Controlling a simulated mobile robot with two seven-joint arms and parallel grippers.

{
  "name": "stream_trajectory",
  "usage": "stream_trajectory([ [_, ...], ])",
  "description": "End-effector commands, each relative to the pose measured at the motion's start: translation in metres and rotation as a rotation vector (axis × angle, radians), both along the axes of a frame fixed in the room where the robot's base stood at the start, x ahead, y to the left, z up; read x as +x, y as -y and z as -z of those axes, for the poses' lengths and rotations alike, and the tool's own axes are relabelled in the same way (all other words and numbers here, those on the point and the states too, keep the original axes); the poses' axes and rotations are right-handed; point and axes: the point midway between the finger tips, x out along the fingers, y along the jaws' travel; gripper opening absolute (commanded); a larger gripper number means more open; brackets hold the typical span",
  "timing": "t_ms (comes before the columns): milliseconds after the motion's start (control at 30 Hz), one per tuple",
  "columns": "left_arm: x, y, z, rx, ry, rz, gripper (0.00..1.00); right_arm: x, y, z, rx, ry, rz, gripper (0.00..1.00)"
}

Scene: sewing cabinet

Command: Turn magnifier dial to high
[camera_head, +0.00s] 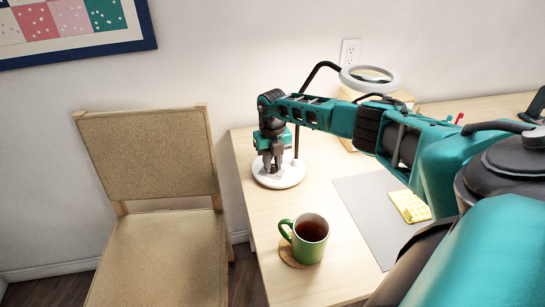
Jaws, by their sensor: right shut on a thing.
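The magnifier lamp stands on the table with a round white base (287,181), a dark curved stem (297,138) and a pale ring head (370,79). My right arm reaches across from the right. My right gripper (273,168) points down over the lamp's base, its fingers close together and shut on the dial there. The dial itself is hidden by the fingers, so its setting cannot be read. My left gripper is not in view.
A green mug (288,235) of dark drink stands on a round coaster in front of the lamp. A grey mat (362,207) with a yellow checked cloth (410,206) lies to the right. A tan chair (160,250) stands left of the table (310,284).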

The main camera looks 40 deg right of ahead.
Motion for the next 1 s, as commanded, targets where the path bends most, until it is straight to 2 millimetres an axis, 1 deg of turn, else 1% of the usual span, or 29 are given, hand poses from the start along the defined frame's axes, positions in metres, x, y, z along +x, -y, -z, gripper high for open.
stream_trajectory([
  [200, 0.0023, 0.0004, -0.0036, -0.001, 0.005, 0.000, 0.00, 0.0004, 0.0007, -0.0007, -0.001, 0.002, 0.039, 0.00],
  [600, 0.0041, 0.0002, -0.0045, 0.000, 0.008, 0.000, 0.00, 0.0004, 0.0007, -0.0005, -0.001, 0.002, 0.044, 0.00],
  [633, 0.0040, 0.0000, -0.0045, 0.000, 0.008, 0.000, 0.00, 0.0004, 0.0007, -0.0005, -0.001, 0.002, 0.044, 0.26],
  [867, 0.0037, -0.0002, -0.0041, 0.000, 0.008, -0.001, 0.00, 0.0003, 0.0004, -0.0003, 0.000, 0.001, 0.042, 0.48],
  [900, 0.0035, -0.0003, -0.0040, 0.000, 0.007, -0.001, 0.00, 0.0002, 0.0004, -0.0002, 0.000, 0.001, 0.042, 0.49],
  [1000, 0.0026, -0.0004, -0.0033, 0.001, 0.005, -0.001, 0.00, 0.0001, 0.0003, -0.0002, 0.000, 0.001, 0.042, 0.49],
])
